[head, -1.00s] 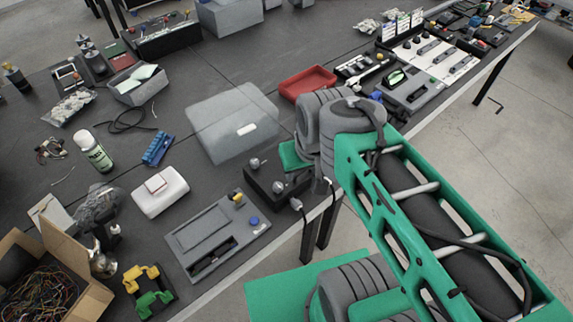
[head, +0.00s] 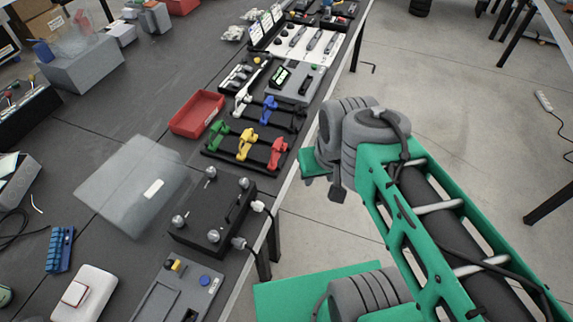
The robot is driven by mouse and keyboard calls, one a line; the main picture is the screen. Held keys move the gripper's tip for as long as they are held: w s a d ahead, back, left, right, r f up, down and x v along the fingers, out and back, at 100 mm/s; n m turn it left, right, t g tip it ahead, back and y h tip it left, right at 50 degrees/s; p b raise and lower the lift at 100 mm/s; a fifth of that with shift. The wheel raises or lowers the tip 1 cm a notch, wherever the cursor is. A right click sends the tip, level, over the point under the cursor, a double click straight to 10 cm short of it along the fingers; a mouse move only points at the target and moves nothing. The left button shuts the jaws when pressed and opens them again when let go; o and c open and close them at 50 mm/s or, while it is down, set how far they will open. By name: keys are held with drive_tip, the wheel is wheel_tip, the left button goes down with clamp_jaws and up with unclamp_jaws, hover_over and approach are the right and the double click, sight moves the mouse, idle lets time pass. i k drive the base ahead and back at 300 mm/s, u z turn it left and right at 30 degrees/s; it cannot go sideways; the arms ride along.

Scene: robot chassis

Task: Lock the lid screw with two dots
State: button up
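A black box (head: 208,222) with several silver knob-like screws at its top corners stands near the table's right edge in the head view. The screws include a far one (head: 211,173), a right one (head: 243,183), a left one (head: 180,221) and a near one (head: 213,236). They are too small to show any dots or whether they are locked. Cables plug into the box's right side. My arm is right of the table, apart from the box. A small dark part (head: 338,192) hangs below its wheel-like joint; no gripper fingers can be made out.
A grey translucent-edged case (head: 130,190) lies left of the box. A rack with green, yellow, red and blue clamps (head: 247,145) and a red tray (head: 196,113) lie beyond it. A grey panel (head: 180,288) lies in front. Open floor is on the right.

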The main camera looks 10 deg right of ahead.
sight(244, 183)
drive_tip(key=z, duration=0.15)
drive_tip(key=i, duration=0.4)
drive_tip(key=u, duration=0.55)
drive_tip(key=k, duration=1.25)
drive_tip(key=u, duration=0.2)
drive_tip(key=i, duration=0.7)
drive_tip(key=u, duration=0.15)
